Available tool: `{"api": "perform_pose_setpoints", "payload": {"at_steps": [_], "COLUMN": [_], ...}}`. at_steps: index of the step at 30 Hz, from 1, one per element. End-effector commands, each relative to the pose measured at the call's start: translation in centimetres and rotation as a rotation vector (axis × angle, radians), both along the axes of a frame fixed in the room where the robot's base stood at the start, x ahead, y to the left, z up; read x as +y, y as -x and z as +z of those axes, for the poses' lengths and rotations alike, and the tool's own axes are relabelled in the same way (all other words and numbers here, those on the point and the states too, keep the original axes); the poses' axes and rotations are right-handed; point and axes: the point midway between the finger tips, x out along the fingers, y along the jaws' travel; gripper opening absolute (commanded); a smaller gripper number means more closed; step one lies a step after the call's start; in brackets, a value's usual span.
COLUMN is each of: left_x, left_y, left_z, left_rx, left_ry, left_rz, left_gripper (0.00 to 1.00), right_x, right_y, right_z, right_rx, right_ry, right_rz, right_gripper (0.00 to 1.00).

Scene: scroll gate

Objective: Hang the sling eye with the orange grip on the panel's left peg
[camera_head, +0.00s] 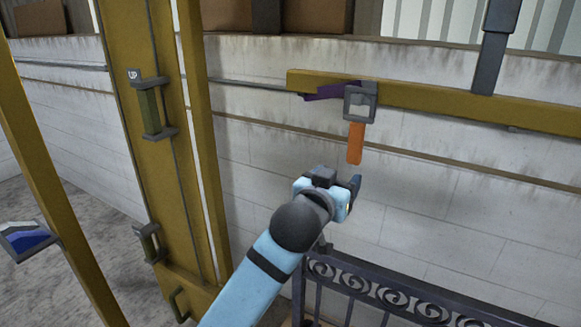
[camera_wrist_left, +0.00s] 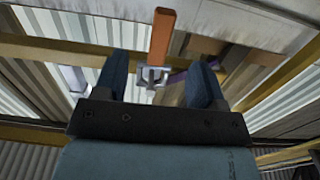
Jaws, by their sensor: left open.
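The orange grip (camera_head: 355,143) hangs below a grey square sling eye (camera_head: 361,102) at the yellow beam in the head view. A purple strap (camera_head: 330,91) runs left from the eye. My left gripper (camera_head: 347,191) is open and empty just below the orange grip. In the left wrist view, the orange grip (camera_wrist_left: 161,38) and the grey eye (camera_wrist_left: 152,76) show between the spread fingers of my left gripper (camera_wrist_left: 160,62), apart from them. A dark scrolled metal panel (camera_head: 390,295) stands at lower right; I cannot make out its left peg. My right gripper is not in view.
The yellow beam (camera_head: 430,99) crosses the upper right, with a grey post (camera_head: 492,55) above it. A yellow column (camera_head: 150,110) with grey-green handles stands at left. A pale block wall (camera_head: 480,205) lies behind. Open floor (camera_head: 55,280) shows at lower left.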

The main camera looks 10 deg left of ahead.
Motion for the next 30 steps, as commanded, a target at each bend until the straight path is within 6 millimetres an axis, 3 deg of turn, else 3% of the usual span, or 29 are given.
{"api": "perform_pose_setpoints", "payload": {"at_steps": [1,5,30], "left_x": [-0.4,-0.8,-2.7], "left_y": [-0.1,-0.2,-5.9], "left_z": [1.4,2.8,2.7], "left_rx": [-0.017,-0.031,-0.030], "left_ry": [0.001,0.005,0.004], "left_rz": [-0.001,0.000,0.000], "left_gripper": [0.64,0.64,0.64], "right_x": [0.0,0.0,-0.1], "right_y": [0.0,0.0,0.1], "right_z": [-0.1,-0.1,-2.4], "right_rx": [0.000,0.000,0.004], "right_ry": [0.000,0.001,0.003], "right_rz": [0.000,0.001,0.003], "right_gripper": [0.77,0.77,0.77]}}
